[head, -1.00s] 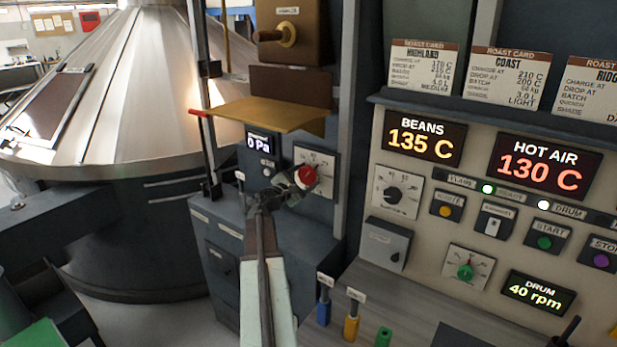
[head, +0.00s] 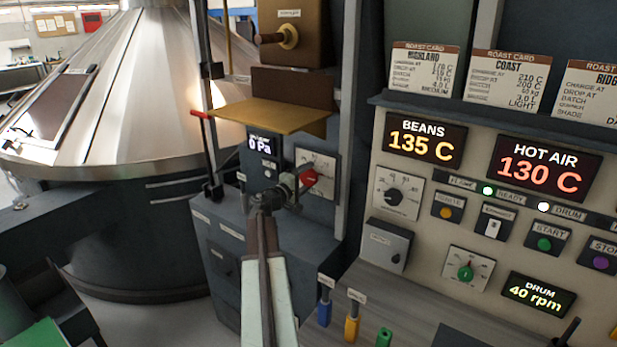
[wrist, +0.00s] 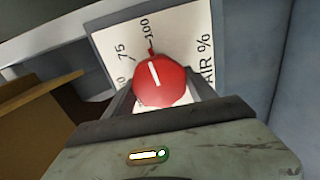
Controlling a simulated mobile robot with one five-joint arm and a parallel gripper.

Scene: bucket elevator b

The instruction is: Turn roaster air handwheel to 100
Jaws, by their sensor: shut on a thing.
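The red roaster air handwheel (wrist: 160,88) sits on a white dial plate (wrist: 187,38) marked 75, 100 and AIR %. Its small red pointer and white line point up at about the 100 label in the wrist view. My gripper (wrist: 162,100) is shut on the handwheel, with a finger at each side. In the head view my gripper (head: 292,188) covers much of the handwheel (head: 309,178), and the dial plate (head: 322,160) shows behind it.
A tan shelf (head: 270,117) juts out above the handwheel. The control panel (head: 425,235) with knobs, buttons and readouts is farther right.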

